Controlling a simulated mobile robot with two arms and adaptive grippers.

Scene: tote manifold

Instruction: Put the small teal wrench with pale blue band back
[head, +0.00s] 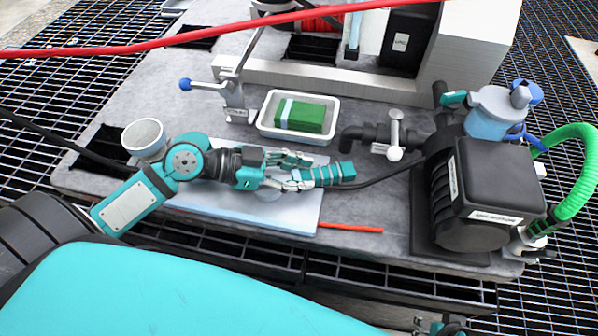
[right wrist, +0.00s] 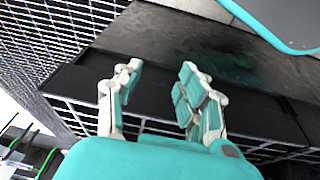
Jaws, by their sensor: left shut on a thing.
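My left gripper (head: 305,178) is over the pale board on the bench in the head view, its teal and white fingers pointing right. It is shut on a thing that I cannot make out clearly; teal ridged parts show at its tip. I cannot pick out the small teal wrench or its pale blue band for certain in either view. My right gripper (right wrist: 158,80) is open and empty in the right wrist view, above a dark surface beside metal grating.
A white tray (head: 262,128) with a green block (head: 303,117) stands behind my left gripper. A blue-knobbed lever fitting (head: 232,95), a white bowl (head: 144,134) and a black pump (head: 492,185) stand around it. A red hose (head: 180,38) crosses the view. The pale board (head: 305,213) has bare room.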

